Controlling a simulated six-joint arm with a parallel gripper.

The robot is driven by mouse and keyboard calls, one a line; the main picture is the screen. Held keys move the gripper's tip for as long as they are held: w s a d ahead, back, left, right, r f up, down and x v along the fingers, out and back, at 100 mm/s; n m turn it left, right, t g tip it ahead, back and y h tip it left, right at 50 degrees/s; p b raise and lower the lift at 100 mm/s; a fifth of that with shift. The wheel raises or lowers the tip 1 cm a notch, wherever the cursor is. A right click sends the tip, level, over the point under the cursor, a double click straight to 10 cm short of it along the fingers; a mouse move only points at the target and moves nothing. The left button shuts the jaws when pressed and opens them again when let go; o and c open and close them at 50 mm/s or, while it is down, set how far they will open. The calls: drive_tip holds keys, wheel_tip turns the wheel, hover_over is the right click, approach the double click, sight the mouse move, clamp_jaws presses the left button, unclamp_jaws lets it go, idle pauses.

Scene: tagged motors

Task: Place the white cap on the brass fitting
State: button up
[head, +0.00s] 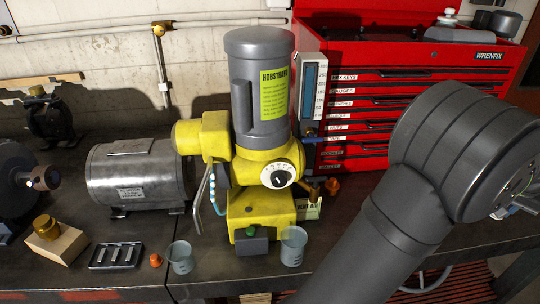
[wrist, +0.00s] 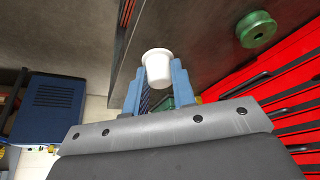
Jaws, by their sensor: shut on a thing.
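My gripper (wrist: 157,78) has blue stepped fingers in the wrist view. It is shut on the white cap (wrist: 158,62), a small cup-shaped piece held between the fingertips. The cap is not clearly visible in the head view, where my grey arm fills the right side. A brass-coloured cylindrical fitting (head: 46,226) sits on a wooden block (head: 58,246) at the front left of the bench, far from my arm. Other brass pieces show on the wall pipe (head: 163,28) and beside the yellow pump; I cannot tell for sure which is the task's fitting.
A yellow pump with a grey motor (head: 262,80) stands mid-bench. A grey motor (head: 133,175), clear beakers (head: 293,247) and a black tray (head: 117,255) are nearby. A red tool chest (head: 375,100) stands behind. A green spool-like part (wrist: 256,29) shows in the wrist view.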

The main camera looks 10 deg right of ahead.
drive_tip(key=w+a+r+n+t+y, duration=0.1)
drive_tip(key=w+a+r+n, duration=0.2)
drive_tip(key=w+a+r, duration=0.6)
drive_tip(key=w+a+r+n+y, duration=0.1)
drive_tip(key=w+a+r+n, duration=0.2)
drive_tip(key=w+a+r, duration=0.6)
drive_tip(key=w+a+r+n+t+y, duration=0.15)
drive_tip(key=w+a+r, duration=0.25)
drive_tip(key=w+r, duration=0.55)
drive_tip(key=w+a+r+n+g+y, duration=0.1)
drive_tip(key=w+a+r+n, duration=0.15)
drive_tip(key=a, duration=0.85)
drive_tip(key=w+a+r+n+y, duration=0.1)
drive_tip(key=w+a+r+n, duration=0.2)
drive_tip(key=a, duration=0.9)
drive_tip(key=w+a+r+n+g, duration=0.1)
drive_tip(key=w+a+r+n, duration=0.3)
drive_tip(key=a, duration=0.7)
drive_tip(key=n+g+y, duration=0.2)
drive_tip(key=n, duration=0.4)
hover_over(39, 219)
drive_tip(key=d, duration=0.2)
drive_tip(key=f, duration=3.3)
drive_tip(key=shift+s+a+f, duration=0.15)
drive_tip(key=shift+s+f, duration=0.2)
drive_tip(key=shift+a+f, duration=0.1)
drive_tip(key=shift+f, duration=2)
